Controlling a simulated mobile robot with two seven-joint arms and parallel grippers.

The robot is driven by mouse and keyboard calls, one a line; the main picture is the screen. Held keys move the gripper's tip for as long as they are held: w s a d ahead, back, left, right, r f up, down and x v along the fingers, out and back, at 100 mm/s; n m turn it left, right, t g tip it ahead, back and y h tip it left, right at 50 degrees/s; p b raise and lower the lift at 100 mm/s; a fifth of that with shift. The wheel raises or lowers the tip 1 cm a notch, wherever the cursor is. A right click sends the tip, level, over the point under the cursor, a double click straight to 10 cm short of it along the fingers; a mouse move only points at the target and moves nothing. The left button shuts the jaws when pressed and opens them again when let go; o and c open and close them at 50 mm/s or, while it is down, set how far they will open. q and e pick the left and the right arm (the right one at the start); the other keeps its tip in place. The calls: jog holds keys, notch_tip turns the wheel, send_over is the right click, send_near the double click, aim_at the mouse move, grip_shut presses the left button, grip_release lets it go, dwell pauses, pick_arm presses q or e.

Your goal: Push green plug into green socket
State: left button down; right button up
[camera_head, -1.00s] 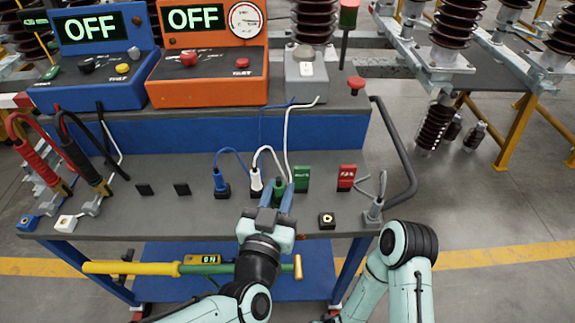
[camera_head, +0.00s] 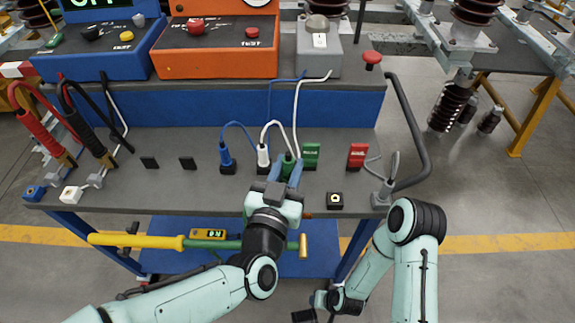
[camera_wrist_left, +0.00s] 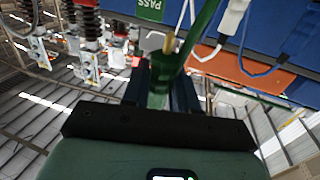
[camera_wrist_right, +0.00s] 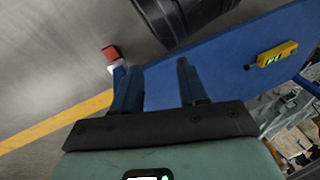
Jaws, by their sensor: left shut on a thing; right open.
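My right gripper (camera_wrist_right: 158,80) is open and empty, low in front of the bench.
A blue plug (camera_head: 226,155) and a white plug (camera_head: 263,155) stand to the left. The green PASS block (camera_head: 311,155) is close on the right, then a red block (camera_head: 357,155). A black button box (camera_head: 335,200) sits near the front edge. A grey handrail (camera_head: 415,135) bounds the right side.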

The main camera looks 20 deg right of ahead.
pick_arm(q)
jog(key=shift+f+b, duration=0.45)
jog(key=shift+f, duration=0.6)
jog(key=shift+f+b, duration=1.1)
jog(key=shift+f, duration=0.05)
pick_arm(e)
jog(key=s+d+f+g, duration=0.1)
jog(key=s+f, duration=0.2)
jog(key=f, duration=0.2)
jog(key=shift+d+f, duration=0.15)
jog(key=shift+d, duration=0.2)
pick_arm(q)
jog(key=shift+f, duration=0.15)
pick_arm(e)
jog(key=shift+f, duration=0.1)
pick_arm(q)
jog(key=shift+f+b, duration=0.35)
pick_arm(e)
jog(key=shift+f, duration=0.25)
pick_arm(q)
jog(key=shift+f+b, duration=0.8)
jog(key=shift+f, duration=0.15)
pick_arm(e)
jog(key=shift+w+f, duration=0.15)
jog(key=shift+f, duration=0.6)
pick_arm(q)
jog(key=c, duration=0.8)
grip_release()
